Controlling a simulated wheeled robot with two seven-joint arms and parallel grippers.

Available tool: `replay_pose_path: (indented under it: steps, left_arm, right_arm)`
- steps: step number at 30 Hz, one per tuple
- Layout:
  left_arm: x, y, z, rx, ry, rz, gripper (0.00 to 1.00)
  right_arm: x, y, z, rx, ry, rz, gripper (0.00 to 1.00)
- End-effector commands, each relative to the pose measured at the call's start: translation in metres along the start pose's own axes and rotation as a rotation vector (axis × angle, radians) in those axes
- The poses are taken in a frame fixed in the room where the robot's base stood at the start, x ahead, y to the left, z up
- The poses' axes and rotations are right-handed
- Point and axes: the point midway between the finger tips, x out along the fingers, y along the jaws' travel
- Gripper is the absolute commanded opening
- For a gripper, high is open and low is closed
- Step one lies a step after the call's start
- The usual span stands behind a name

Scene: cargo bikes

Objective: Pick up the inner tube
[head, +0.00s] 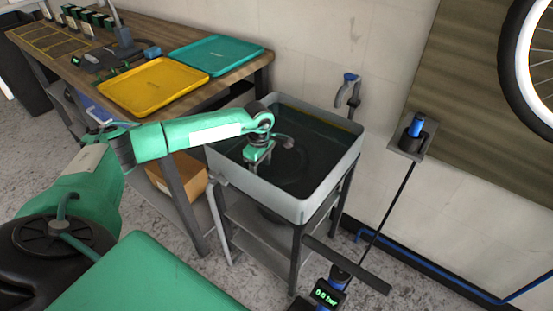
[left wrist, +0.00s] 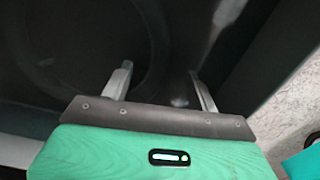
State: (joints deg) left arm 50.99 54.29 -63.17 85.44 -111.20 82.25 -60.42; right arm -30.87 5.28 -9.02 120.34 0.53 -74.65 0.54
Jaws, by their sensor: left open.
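The inner tube (head: 310,159) is a dark ring low in the dark basin of the grey sink tub (head: 333,188); it is hard to tell from the dark inside. In the left wrist view a faint dark curved band, likely the inner tube (left wrist: 152,55), runs beyond the fingers. My left gripper (head: 262,172) is over the tub, pointing down. In the left wrist view its two fingers (left wrist: 159,78) are apart with nothing clearly between them. The depth between the fingers and the tube cannot be told. My right gripper is not in view.
A wooden bench (head: 255,68) with a yellow tray (head: 153,86) and a teal tray (head: 216,54) stands left of the tub. A wall tap (head: 350,82) is behind it. A floor pump (head: 330,292) stands in front right. The tub walls surround my gripper.

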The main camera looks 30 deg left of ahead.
Motion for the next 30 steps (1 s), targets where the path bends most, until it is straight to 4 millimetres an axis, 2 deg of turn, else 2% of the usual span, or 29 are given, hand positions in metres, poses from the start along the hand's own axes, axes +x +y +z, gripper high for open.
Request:
replay_pose_path:
  steps: [3,5,12,14,20,30]
  left_arm:
    - [0.02,0.0,-0.001,0.0,0.0,-0.004,0.6]
    - [0.027,0.0,-0.001,0.0,0.0,-0.004,0.6]
    - [0.03,0.0,-0.001,0.001,0.0,-0.001,0.6]
    - [0.03,0.0,-0.001,0.001,0.0,-0.001,0.5]
    - [0.029,0.0,-0.001,0.0,0.0,-0.001,0.11]
    - [0.026,0.001,-0.001,0.0,0.0,0.0,0.09]
  right_arm:
    - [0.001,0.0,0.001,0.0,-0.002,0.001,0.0]
    - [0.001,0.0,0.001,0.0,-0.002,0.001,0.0]
    - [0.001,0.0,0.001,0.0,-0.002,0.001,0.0]
    - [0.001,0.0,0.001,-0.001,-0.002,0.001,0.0]
    - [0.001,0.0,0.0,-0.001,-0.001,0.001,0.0]
    - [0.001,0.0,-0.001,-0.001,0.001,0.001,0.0]
